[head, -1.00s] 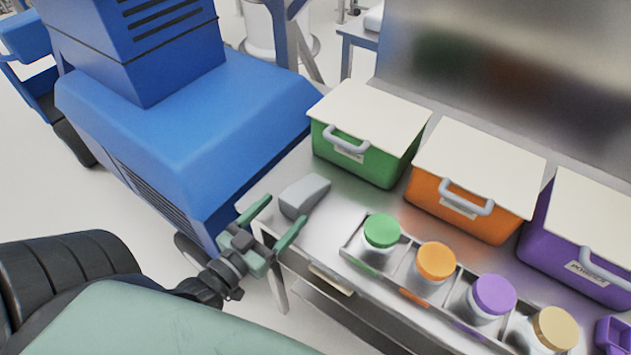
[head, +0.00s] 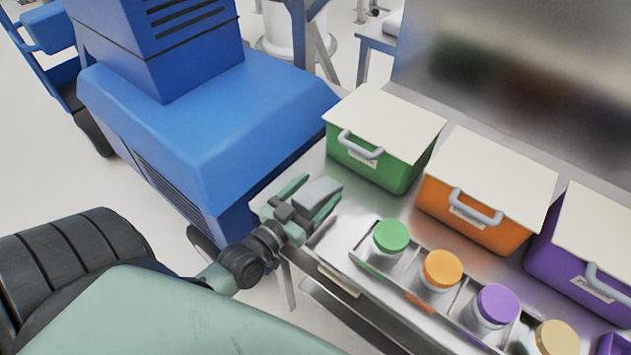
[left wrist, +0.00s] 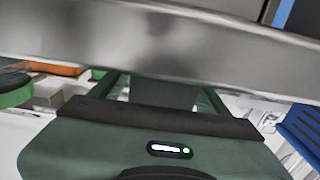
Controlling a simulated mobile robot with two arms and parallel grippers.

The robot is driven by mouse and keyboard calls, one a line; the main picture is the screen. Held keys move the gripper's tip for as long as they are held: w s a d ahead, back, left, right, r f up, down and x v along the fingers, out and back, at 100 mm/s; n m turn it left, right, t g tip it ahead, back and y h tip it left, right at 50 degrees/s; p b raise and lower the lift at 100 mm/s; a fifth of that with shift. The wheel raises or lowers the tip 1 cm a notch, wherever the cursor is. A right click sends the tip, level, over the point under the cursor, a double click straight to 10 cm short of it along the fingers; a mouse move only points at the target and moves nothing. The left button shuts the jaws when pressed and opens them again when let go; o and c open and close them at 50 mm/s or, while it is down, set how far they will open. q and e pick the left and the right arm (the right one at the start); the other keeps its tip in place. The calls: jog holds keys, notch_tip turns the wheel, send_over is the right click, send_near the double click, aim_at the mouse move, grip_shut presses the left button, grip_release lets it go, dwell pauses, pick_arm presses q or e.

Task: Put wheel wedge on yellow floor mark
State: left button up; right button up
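The grey wheel wedge (head: 319,190) lies on the metal table near its left end, in the head view. My left gripper (head: 313,195) is open at the wedge, with one green finger on each side of it. In the left wrist view a dark grey block, which looks like the wedge (left wrist: 163,93), shows between the two fingers (left wrist: 165,90). Whether the fingers touch it cannot be told. The yellow floor mark is not visible in any view. My right gripper is not in view.
The metal table (head: 345,222) carries green (head: 372,166), orange (head: 465,222) and purple (head: 575,262) lidded bins. A tray of jars with coloured lids (head: 391,237) stands in front of them. A blue machine (head: 215,120) stands close to the table's left end. Pale floor is open at left.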

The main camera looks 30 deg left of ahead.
aim_at(316, 190)
pick_arm(q)
jog(key=shift+r, duration=0.1)
grip_shut()
jog(key=shift+r, duration=0.1)
notch_tip(316, 190, up, 20)
jog(key=p, duration=0.2)
jog(key=s+d+f+y, duration=0.1)
jog(key=s+d+f, duration=0.6)
jog(key=s+d, duration=0.1)
jog(key=shift+d+f+n, duration=0.35)
jog(key=shift+d+n, duration=0.05)
jog(key=shift+d, duration=0.2)
